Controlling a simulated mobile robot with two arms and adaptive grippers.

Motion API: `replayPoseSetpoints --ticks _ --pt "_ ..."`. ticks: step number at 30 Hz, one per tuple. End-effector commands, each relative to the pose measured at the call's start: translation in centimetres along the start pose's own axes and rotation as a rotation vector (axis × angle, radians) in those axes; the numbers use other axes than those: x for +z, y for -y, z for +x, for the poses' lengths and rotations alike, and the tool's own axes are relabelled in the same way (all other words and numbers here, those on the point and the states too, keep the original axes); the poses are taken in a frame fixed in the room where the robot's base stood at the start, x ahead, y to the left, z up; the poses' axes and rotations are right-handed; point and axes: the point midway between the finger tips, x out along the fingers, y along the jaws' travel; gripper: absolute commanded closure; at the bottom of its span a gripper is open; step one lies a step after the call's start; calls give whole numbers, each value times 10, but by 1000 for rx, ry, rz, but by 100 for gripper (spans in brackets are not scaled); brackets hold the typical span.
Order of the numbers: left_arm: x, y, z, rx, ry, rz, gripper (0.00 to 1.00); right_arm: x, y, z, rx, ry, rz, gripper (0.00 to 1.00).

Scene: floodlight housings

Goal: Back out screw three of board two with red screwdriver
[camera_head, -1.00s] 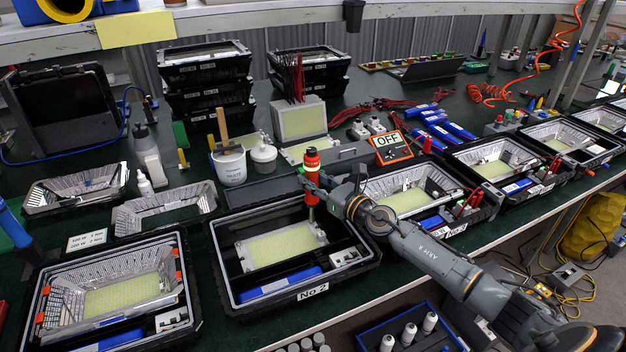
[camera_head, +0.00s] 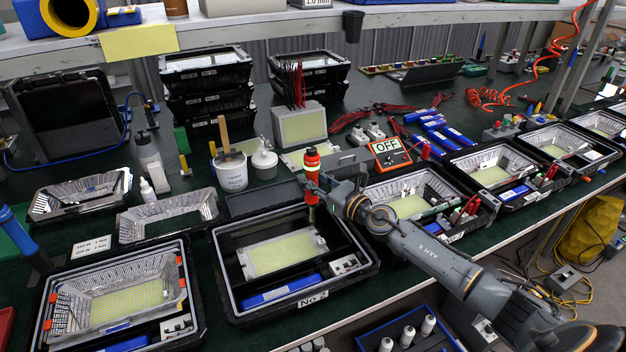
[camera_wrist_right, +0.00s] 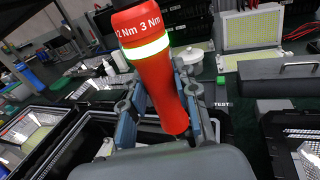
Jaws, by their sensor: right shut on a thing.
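My right gripper (camera_head: 314,188) is shut on the red screwdriver (camera_head: 311,160), which stands about upright with its shaft pointing down. The right wrist view shows its red handle (camera_wrist_right: 150,62), with a pale band and torque marks, between the gripper's fingers (camera_wrist_right: 165,110). Below it is the black housing marked No 2 (camera_head: 226,268), holding a pale yellow-green LED board (camera_head: 283,254). The shaft is over the board's far right corner; I cannot tell whether the tip touches a screw. Individual screws are too small to make out. My left gripper is not in view.
An open housing with a reflector (camera_head: 48,318) stands at the left, and more housings run along the bench to the right. A blue bar (camera_head: 280,290) lies in front of the board. A white pot (camera_head: 231,172) and bottles stand behind.

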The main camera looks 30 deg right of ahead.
Motion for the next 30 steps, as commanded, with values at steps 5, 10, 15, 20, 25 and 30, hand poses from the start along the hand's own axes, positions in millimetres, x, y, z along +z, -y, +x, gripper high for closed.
replayPoseSetpoints --ticks 5,10,15,20,25,30 --pt "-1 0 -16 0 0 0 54 18 1 0 -1 5 -1 100" --pt "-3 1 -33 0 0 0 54 36 1 0 -1 5 -1 100" --pt "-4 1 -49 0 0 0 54 52 1 0 -1 5 -1 100" --pt "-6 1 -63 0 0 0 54 66 1 0 -1 5 -1 100" --pt "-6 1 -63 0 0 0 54 67 1 -1 -1 4 -1 100" --pt "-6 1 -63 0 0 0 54 66 1 0 -1 4 -1 100"
